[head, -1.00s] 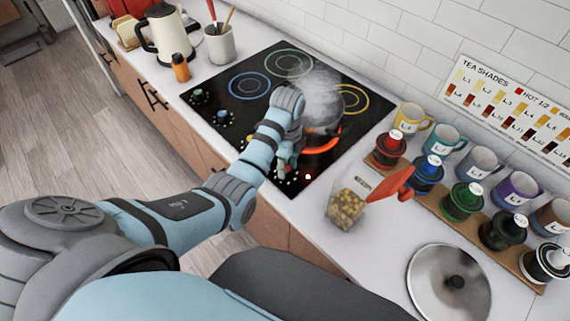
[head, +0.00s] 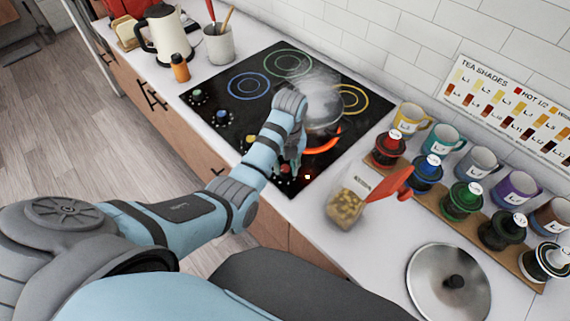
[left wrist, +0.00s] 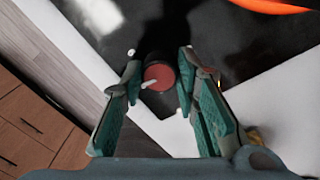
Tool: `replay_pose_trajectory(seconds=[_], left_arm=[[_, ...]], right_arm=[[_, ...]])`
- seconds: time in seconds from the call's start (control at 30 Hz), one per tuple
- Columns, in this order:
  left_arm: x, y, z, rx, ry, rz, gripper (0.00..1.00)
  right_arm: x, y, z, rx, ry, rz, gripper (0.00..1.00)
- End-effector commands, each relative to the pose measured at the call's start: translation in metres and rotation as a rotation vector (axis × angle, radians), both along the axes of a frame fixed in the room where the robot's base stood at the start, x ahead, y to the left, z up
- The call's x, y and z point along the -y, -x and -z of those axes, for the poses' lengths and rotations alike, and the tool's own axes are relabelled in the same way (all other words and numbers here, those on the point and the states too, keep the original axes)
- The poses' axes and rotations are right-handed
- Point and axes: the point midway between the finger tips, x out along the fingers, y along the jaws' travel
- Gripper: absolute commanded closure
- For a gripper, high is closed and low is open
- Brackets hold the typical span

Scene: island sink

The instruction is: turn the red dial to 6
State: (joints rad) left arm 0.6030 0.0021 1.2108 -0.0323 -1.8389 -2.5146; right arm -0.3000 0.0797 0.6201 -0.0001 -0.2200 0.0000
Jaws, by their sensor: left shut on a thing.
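The red dial (left wrist: 160,73) shows in the left wrist view as a round red cap with a white pointer mark toward the lower left. It sits on the black cooktop near its front edge. My left gripper (left wrist: 160,66) is shut on the dial, with a teal-padded finger on either side. In the head view my left gripper (head: 290,163) is over the cooktop's front right corner and mostly hides the dial. The numbers around the dial are not readable. My right gripper is not in view.
A steaming pot (head: 322,120) stands by the glowing orange ring (head: 322,143). Other dials (head: 222,117) line the cooktop's front left. A glass jar (head: 346,205), a rack of coloured canisters (head: 427,172) and a lid (head: 449,284) are to the right.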

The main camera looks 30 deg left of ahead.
Motion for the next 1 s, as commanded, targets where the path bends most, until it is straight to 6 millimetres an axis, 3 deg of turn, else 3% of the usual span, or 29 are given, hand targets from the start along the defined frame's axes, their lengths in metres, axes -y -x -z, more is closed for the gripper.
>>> replay_pose_trajectory(seconds=[0.5, 1.0], left_arm=[[0.0008, -0.0015, -0.0012, 0.006, -0.002, 0.398, 1.0], [0.0023, -0.0018, -0.0012, 0.007, 0.0, 0.497, 1.0]], right_arm=[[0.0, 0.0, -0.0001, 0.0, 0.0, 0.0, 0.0], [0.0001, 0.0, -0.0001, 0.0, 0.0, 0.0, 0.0]])
